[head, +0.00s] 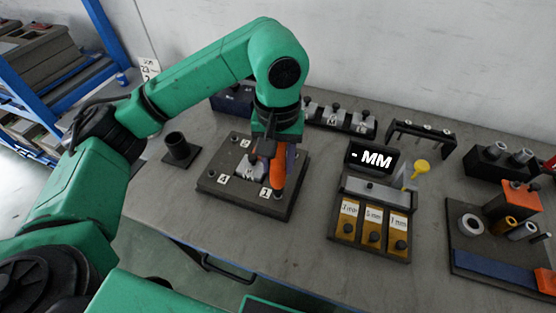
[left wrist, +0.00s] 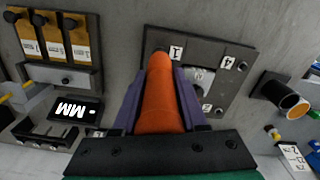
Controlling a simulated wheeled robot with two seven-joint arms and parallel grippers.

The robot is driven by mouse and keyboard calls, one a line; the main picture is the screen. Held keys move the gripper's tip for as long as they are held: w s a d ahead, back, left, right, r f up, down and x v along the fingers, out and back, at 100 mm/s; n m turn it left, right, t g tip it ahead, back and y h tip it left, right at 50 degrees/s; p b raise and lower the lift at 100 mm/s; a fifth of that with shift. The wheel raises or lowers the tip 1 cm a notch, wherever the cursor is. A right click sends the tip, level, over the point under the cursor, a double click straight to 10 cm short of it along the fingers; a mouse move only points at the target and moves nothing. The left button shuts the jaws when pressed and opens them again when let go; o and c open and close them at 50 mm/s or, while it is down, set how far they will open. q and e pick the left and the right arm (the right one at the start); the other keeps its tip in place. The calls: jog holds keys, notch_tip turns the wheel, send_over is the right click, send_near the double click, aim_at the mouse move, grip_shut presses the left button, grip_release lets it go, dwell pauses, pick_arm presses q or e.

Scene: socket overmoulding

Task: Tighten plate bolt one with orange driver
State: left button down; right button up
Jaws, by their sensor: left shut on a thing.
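My left gripper (head: 274,152) is shut on the orange driver (head: 279,170). The driver points down over the corner of the dark plate (head: 213,185) marked 1. In the left wrist view my left gripper's purple fingers (left wrist: 159,105) close on both sides of the orange driver (left wrist: 160,85). Its far end lies beside the label 1 (left wrist: 176,52) of the plate (left wrist: 228,97). The driver hides its own tip and bolt one, so I cannot tell whether they touch. A light metal part (head: 250,170) sits at the plate's middle. My right gripper is not in view.
A black cup-like holder (head: 180,152) stands left of the plate. Bare table separates plate and box.

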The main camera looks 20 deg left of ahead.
pick_arm(q)
jog(key=shift+s+f+b, duration=0.15)
jog(key=shift+f+b, duration=1.15)
jog(key=shift+b, duration=0.15)
dwell(2.0)
jog(key=shift+r, duration=0.1)
jog(key=shift+r+p, duration=0.6)
jog(key=shift+r, duration=0.2)
jog(key=shift+r+p, duration=0.95)
jog(key=shift+r, duration=0.75)
